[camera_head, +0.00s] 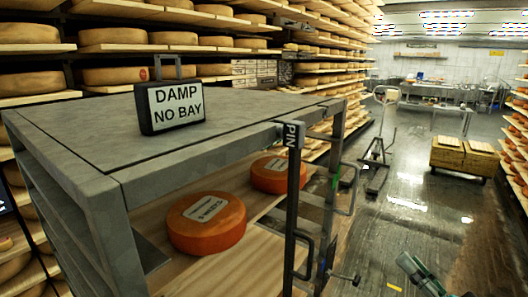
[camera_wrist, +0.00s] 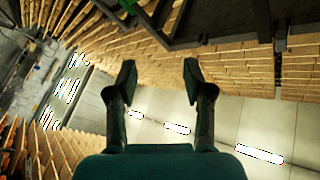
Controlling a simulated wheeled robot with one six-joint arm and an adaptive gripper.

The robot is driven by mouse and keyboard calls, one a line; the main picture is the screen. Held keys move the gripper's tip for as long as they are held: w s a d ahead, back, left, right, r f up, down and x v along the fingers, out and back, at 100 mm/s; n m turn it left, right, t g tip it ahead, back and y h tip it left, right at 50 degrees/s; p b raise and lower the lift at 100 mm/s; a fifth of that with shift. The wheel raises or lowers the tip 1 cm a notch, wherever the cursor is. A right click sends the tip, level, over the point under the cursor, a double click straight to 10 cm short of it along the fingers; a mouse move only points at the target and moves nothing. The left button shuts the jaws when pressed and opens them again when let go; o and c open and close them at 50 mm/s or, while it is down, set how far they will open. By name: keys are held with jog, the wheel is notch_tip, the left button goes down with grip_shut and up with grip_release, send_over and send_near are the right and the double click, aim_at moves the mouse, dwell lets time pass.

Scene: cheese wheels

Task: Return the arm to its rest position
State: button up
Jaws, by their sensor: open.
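My gripper (camera_wrist: 158,78) shows in the wrist view with its two dark fingers spread apart and nothing between them. Past the fingers, that view shows tilted rows of shelves, a pale ceiling with bright lamps and a dark frame at the top. In the head view a grey-green piece of my arm (camera_head: 420,274) shows at the bottom right, over the wet floor and right of the rack.
A grey-topped rack (camera_head: 245,107) fills the left, bearing a "DAMP NO BAY" sign (camera_head: 172,106). Two orange cheese wheels (camera_head: 207,222) (camera_head: 279,175) lie on its wooden shelf. A post marked PIN (camera_head: 291,200) stands at its front.

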jog(key=s+a+f+m+g+h, duration=0.15)
jog(key=s+f, duration=0.25)
jog(key=f, duration=0.4)
jog(key=s+a+f+m+h, duration=0.1)
jog(key=s+a+f+h, duration=0.15)
jog(key=s+f, duration=0.35)
jog(key=s+a+f+m+g+h, duration=0.1)
jog(key=s+f+h, duration=0.2)
jog(key=f, duration=0.6)
jog(key=s+a+f+n+g, duration=0.1)
jog(key=s+a+n, duration=0.1)
jog(key=s, duration=1)
jog(key=s+a+f+n+g, duration=0.1)
jog(key=s+a+n, duration=0.2)
jog(key=s, duration=1)
jog(key=shift+s+f+n, duration=0.15)
jog(key=shift+f+n, duration=0.15)
jog(key=shift+n, duration=0.75)
jog(key=shift+a, duration=0.1)
